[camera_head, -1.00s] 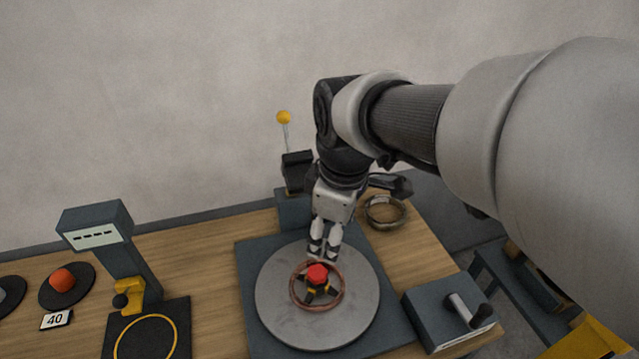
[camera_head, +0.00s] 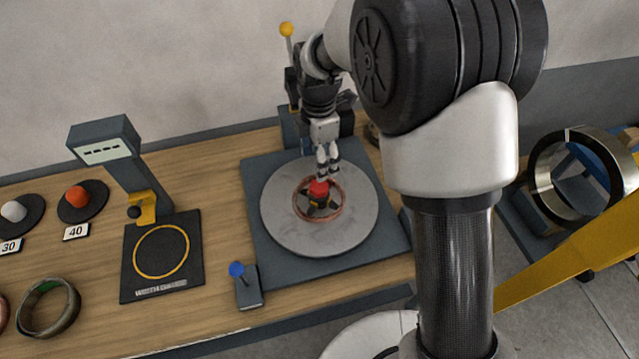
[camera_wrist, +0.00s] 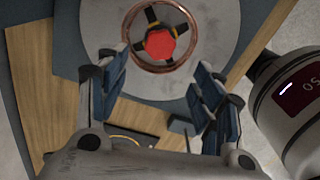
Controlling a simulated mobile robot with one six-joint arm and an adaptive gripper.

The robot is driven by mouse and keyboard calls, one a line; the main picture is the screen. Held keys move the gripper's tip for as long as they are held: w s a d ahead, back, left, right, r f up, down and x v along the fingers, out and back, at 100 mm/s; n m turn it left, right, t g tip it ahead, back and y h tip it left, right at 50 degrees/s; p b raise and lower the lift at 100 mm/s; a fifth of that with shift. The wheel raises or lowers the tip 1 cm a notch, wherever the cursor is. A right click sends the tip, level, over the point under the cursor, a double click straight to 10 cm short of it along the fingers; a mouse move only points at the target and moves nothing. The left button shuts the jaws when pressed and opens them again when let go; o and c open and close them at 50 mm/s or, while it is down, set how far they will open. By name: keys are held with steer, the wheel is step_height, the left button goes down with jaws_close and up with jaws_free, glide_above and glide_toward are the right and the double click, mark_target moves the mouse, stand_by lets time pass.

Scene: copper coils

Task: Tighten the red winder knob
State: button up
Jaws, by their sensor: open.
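The red winder knob (camera_head: 319,188) sits on a dark hub at the middle of a copper coil (camera_head: 338,209), on a round grey turntable (camera_head: 285,230). In the wrist view the knob (camera_wrist: 160,43) is a faceted red cap, centred beyond the fingertips, with the copper coil (camera_wrist: 133,55) around its hub. My gripper (camera_head: 327,170) is just behind the knob in the head view. Its two fingers (camera_wrist: 158,72) stand apart in the wrist view with nothing between them.
A gauge post (camera_head: 120,160) and a black pad with a yellow ring (camera_head: 135,262) stand left. A blue-knobbed lever (camera_head: 239,270) is at the front. Red (camera_head: 77,197) and white (camera_head: 14,211) knobs and a dark ring (camera_head: 48,325) lie further left.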

mark_target(319, 186)
step_height(319, 186, down, 10)
steer(key=b, duration=0.2)
steer(key=shift+f+b, duration=0.15)
steer(key=shift+b, duration=0.2)
steer(key=c, duration=1.1)
